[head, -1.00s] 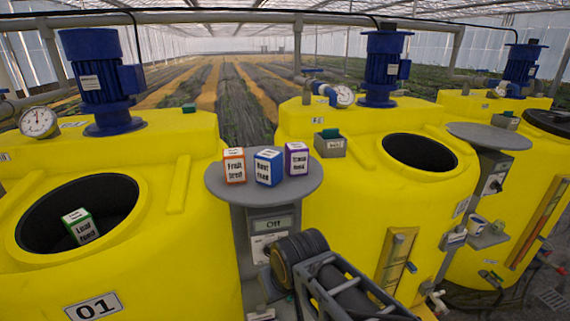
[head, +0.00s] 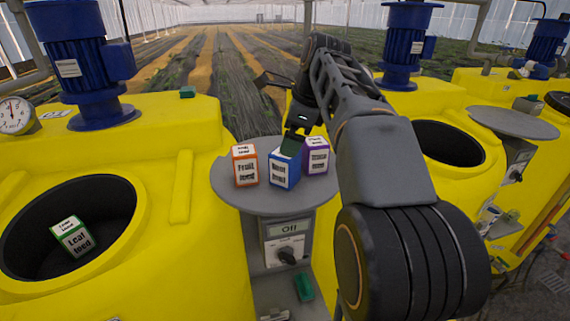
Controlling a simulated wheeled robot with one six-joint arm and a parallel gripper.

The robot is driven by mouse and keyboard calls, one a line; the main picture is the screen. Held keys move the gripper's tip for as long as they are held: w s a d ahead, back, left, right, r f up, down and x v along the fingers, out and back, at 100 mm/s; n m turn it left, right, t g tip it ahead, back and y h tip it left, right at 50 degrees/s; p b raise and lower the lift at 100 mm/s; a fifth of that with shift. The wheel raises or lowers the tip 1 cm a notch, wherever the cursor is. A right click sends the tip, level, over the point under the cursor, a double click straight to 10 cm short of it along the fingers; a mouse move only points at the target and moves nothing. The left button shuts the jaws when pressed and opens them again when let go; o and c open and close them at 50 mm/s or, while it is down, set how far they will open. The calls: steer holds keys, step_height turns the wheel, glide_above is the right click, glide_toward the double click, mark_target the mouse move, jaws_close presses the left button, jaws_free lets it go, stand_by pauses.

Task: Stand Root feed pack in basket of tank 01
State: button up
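The Root feed pack (head: 284,171) is a white box with blue edges, upright on the round grey stand (head: 228,188) between two yellow tanks. Its small print is hard to read now. My gripper (head: 292,145) is over it from behind and above, a dark finger overlapping its top. Whether the fingers are open or shut, or touch the pack, I cannot tell. Tank 01 (head: 170,255) is the left yellow tank. Its round opening holds a dark basket (head: 108,195), where a green-edged Leaf feed pack (head: 72,238) stands tilted.
An orange-edged Fruit feed pack (head: 245,165) stands just left of the Root feed pack. A purple-edged pack (head: 315,156) stands close behind on its right. A blue motor (head: 80,65) rises behind tank 01's opening. A control box (head: 287,245) reading Off sits below the stand.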

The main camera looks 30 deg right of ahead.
mark_target(283, 157)
steer(key=w+f+m, duration=0.2)
steer(key=w+d+f+m, duration=0.1)
steer(key=w+f+m, duration=0.1)
steer(key=shift+f+m, duration=0.3)
steer(key=shift+p+x, duration=0.3)
steer(key=shift+x, duration=2.35)
steer(key=shift+s, duration=0.1)
steer(key=c, duration=1.1)
steer(key=shift+y, duration=0.3)
steer(key=shift+c, duration=1.1)
steer(key=shift+r, duration=0.1)
